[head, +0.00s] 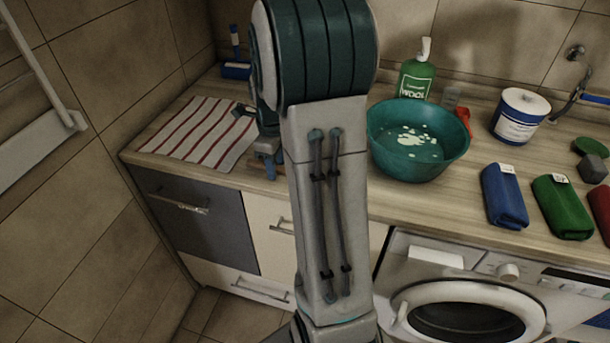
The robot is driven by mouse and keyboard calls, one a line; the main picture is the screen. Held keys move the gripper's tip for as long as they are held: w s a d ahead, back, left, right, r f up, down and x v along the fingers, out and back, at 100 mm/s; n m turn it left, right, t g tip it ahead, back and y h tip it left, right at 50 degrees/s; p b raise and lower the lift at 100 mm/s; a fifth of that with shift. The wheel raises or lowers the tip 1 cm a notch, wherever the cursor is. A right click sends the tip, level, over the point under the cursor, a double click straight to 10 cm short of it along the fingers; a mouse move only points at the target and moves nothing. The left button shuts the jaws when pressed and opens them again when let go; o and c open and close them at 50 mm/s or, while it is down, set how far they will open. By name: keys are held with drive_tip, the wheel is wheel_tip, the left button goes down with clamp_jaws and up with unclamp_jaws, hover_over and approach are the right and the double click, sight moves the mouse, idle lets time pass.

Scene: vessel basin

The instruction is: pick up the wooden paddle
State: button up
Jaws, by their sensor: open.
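I cannot clearly make out the wooden paddle; my arm covers the middle of the counter, where it may be hidden. A small brown bit shows at my gripper, too small to identify. My gripper (267,168) is partly hidden behind my arm. It points down near the counter's front edge, just right of the striped cloth, with its jaws open. I cannot tell whether it touches anything.
The counter (440,205) holds a striped cloth (190,130), a green basin (418,165) with foamy water, a green bottle (416,80), a white tub (519,112), and folded blue (504,195) and green (562,207) cloths. A washing machine (460,290) stands below.

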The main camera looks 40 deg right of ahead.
clamp_jaws()
drive_tip(key=shift+r, duration=0.15)
